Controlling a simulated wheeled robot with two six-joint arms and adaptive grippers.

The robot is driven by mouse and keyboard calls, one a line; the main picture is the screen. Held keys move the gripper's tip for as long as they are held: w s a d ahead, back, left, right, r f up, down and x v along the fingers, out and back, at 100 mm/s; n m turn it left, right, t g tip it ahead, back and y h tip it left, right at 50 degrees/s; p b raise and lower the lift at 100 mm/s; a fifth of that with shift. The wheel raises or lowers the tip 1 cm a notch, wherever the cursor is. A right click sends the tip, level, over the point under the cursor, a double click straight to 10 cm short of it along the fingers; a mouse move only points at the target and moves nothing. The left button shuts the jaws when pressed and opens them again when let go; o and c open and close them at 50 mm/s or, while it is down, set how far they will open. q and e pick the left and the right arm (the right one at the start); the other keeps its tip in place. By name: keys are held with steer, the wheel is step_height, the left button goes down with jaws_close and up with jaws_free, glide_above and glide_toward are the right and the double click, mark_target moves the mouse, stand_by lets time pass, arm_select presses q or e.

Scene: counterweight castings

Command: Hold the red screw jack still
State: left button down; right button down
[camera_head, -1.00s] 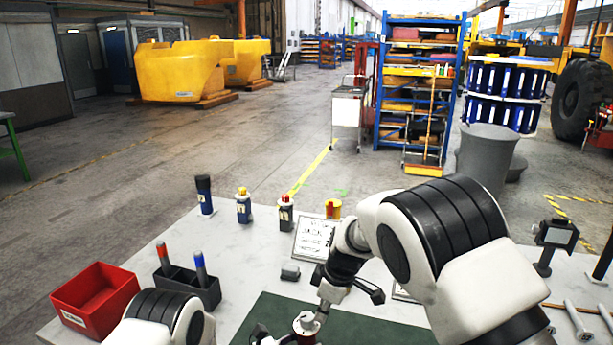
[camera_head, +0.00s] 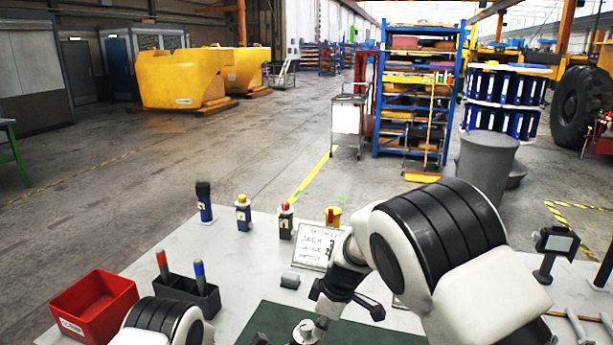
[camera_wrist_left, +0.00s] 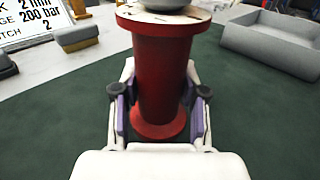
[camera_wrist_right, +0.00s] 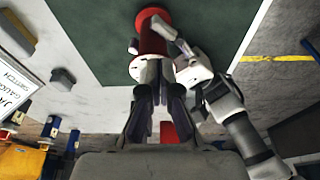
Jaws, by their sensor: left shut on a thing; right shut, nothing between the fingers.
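The red screw jack (camera_wrist_left: 160,75) stands upright on the green mat (camera_wrist_left: 245,105), with a wide flange and a grey top. My left gripper (camera_wrist_left: 158,115) is shut on its body, one purple-padded finger on each side. In the head view only the jack's pale top (camera_head: 304,331) shows clearly; the frame's lower edge cuts off the rest. My right gripper (camera_head: 322,322) is shut and empty close to that top. In the right wrist view the right fingers (camera_wrist_right: 160,80) come together at the jack's top end; I cannot tell whether they touch it.
A sign (camera_head: 314,246) and a small grey block (camera_head: 290,280) stand behind the mat. A red bin (camera_head: 93,308) and a dark holder with two markers (camera_head: 187,291) are at left. Several bottles line the back edge. A grey open tray (camera_wrist_left: 272,45) lies beyond the jack.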

steer(key=shift+s+a+r, duration=0.1)
steer(key=shift+a+r, duration=0.05)
steer(key=shift+r, duration=0.05)
steer(key=shift+s+d, duration=0.15)
steer(key=shift+d, duration=0.1)
steer(key=shift+w+d+r+t+y, duration=0.55)
steer(key=shift+w+r+y, duration=0.9)
steer(key=shift+r, duration=1.45)
step_height(320, 180, down, 6)
steer(key=shift+f, duration=0.15)
steer(key=shift+s+a, duration=0.15)
steer(key=shift+a, duration=0.1)
steer(key=shift+s, duration=0.15)
steer(key=shift+s+a, duration=0.2)
steer(key=shift+s, duration=0.5)
